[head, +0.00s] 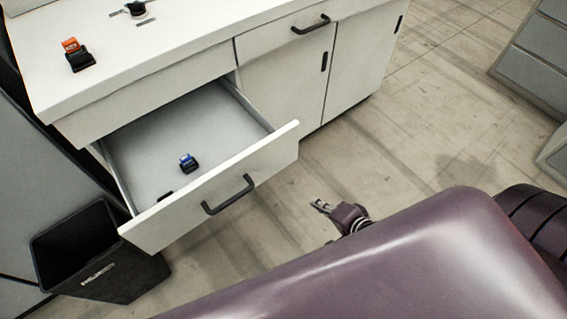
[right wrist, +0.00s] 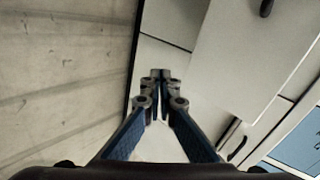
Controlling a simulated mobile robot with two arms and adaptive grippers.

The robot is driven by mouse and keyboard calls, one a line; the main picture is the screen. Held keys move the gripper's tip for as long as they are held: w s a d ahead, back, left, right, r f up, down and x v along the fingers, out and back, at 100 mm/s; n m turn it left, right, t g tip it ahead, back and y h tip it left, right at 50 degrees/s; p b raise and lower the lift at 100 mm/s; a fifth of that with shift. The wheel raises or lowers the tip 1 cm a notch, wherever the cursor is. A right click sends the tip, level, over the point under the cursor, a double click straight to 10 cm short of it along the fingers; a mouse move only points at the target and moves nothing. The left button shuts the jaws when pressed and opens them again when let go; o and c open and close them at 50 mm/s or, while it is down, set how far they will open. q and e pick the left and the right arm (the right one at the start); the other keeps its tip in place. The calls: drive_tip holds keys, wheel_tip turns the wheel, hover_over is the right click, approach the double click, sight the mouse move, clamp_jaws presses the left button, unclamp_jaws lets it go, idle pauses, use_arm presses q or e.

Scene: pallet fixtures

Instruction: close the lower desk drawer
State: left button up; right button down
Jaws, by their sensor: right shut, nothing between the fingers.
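The lower desk drawer (head: 207,185) is pulled well out of the white desk in the head view. Its front panel has a dark bar handle (head: 228,195). A small blue and black object (head: 188,163) lies inside, and a small dark item lies near the front panel. My right gripper (head: 320,206) is to the right of the drawer front, apart from it, over the floor. In the right wrist view its fingers (right wrist: 160,76) are shut together with nothing between them. My left gripper is not in view.
The white desktop (head: 190,35) holds an orange and black object (head: 76,54). A dark bin (head: 100,255) stands left of the drawer. A closed upper drawer and cabinet doors (head: 285,85) are behind. Open floor (head: 400,140) lies to the right, with grey cabinets at far right.

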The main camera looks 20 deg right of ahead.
drive_tip(key=m+t+y, duration=0.1)
drive_tip(key=m+t, duration=0.1)
approach(277, 159)
drive_tip(key=x, duration=0.2)
drive_tip(key=p+x, duration=0.1)
drive_tip(key=x, duration=0.2)
drive_tip(key=shift+s+d+f, duration=0.1)
drive_tip(key=shift+s+f, duration=0.05)
drive_tip(key=shift+f, duration=0.1)
drive_tip(key=shift+w+a+f+p, duration=0.1)
drive_tip(key=shift+w+p, duration=0.05)
drive_tip(key=shift+w, duration=0.25)
drive_tip(key=shift+w+a+f+p, duration=0.1)
drive_tip(key=shift+w+p, duration=0.05)
drive_tip(key=shift+w, duration=0.25)
